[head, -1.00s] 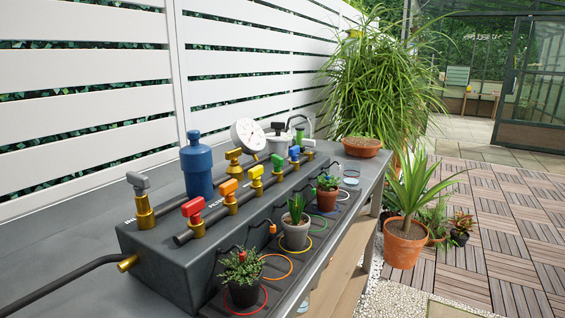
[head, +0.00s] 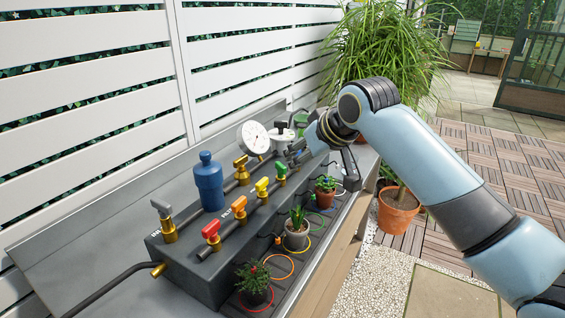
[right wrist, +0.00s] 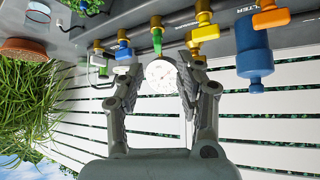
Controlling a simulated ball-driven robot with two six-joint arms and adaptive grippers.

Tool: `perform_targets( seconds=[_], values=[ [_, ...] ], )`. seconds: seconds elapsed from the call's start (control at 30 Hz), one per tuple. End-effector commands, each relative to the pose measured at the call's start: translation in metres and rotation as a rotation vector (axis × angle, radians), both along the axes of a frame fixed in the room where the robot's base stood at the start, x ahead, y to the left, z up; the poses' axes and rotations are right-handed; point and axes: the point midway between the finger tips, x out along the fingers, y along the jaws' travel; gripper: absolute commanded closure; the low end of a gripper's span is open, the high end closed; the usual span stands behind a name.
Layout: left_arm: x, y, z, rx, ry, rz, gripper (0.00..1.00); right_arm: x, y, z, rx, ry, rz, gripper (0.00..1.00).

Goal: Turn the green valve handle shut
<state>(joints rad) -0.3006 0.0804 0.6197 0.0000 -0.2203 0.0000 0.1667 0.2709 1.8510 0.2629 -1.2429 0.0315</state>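The green valve handle (head: 281,168) sits on a brass valve in the front row of the grey manifold, past the yellow handle (head: 262,185). My left gripper is not in view.
The white dial gauge (head: 254,137) and blue filter (head: 208,182) stand behind the row. Orange (head: 239,207) and red (head: 211,230) handles are nearer. Potted plants, including a cactus pot (head: 297,236), line the front. A slatted fence stands behind.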

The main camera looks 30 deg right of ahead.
Motion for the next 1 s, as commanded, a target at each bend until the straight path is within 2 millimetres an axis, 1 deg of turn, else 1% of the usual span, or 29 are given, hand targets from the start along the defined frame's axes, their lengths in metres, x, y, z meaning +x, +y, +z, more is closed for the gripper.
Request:
perform_targets(
  seconds=[0.03, 0.07, 0.17, 0.27, 0.5, 0.6, 0.8, 1.0],
  values=[
    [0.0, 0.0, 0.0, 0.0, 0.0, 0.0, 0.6, 0.009, -0.003, 0.006, 0.005, -0.013, -0.003, 0.64],
    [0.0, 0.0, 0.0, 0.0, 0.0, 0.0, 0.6, 0.013, -0.004, 0.008, 0.006, -0.018, -0.004, 0.64],
    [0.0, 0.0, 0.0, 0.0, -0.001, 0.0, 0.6, 0.021, -0.004, 0.007, 0.01, -0.025, -0.005, 0.64],
    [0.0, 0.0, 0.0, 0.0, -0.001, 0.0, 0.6, 0.03, -0.003, -0.003, 0.012, -0.024, -0.006, 0.64],
    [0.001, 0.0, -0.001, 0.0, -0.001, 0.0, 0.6, 0.064, -0.002, -0.039, 0.011, -0.022, -0.006, 0.64],
    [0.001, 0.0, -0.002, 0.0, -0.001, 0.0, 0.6, 0.076, -0.001, -0.05, 0.01, -0.023, -0.005, 0.64],
    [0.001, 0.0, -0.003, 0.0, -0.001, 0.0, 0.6, 0.089, -0.001, -0.063, 0.009, -0.025, -0.005, 0.64],
    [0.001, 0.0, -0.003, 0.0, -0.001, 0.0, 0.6, 0.091, -0.001, -0.066, 0.008, -0.024, -0.004, 0.64]
  ],
)
